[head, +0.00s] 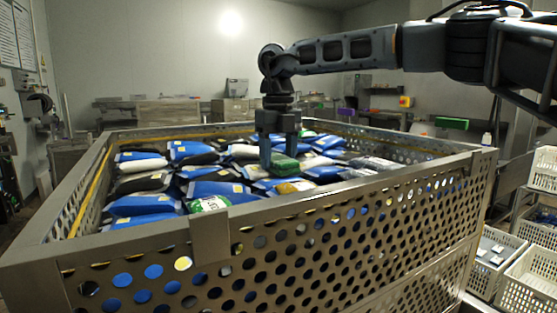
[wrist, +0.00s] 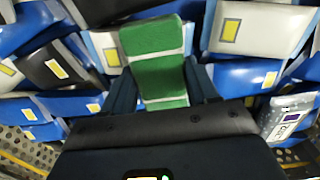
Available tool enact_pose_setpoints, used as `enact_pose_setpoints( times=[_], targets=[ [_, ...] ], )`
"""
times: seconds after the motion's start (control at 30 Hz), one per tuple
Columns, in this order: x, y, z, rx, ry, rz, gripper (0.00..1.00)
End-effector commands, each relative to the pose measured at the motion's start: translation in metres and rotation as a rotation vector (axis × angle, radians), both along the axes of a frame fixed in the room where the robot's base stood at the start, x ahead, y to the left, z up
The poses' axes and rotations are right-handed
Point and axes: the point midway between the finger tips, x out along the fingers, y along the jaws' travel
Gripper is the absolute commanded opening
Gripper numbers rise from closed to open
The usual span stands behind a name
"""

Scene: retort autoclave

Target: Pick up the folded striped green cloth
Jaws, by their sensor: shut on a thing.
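The folded green cloth (wrist: 157,75) with pale stripes lies between the two fingers of my gripper (wrist: 163,98) in the wrist view. The fingers press on it from the left and right sides. In the head view the cloth (head: 284,163) shows as a small green patch beside and between the fingertips of my gripper (head: 279,158). It is at the level of the pouches in the metal basket, and I cannot tell whether it is clear of them. Its near end is partly hidden by the gripper body in the wrist view.
A perforated metal basket (head: 225,225) full of blue, white and black pouches surrounds the gripper; its rim stands higher than the pouches. White crates (head: 525,290) stand at the lower right. A silver pouch (wrist: 288,117) lies right of the gripper.

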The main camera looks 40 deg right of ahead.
Motion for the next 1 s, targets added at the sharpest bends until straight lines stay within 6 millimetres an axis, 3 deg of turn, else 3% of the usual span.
enact_pose_setpoints(
  times=[0.17, 0.37, 0.7, 1.0],
  targets=[
    [0.000, 0.000, 0.009, -0.002, 0.001, 0.000, 0.29],
    [0.001, 0.000, 0.038, -0.003, -0.002, -0.001, 0.29],
    [-0.002, -0.076, 0.085, 0.000, -0.002, -0.006, 0.29],
    [-0.003, -0.111, 0.106, -0.001, 0.000, -0.003, 0.29]
  ],
)
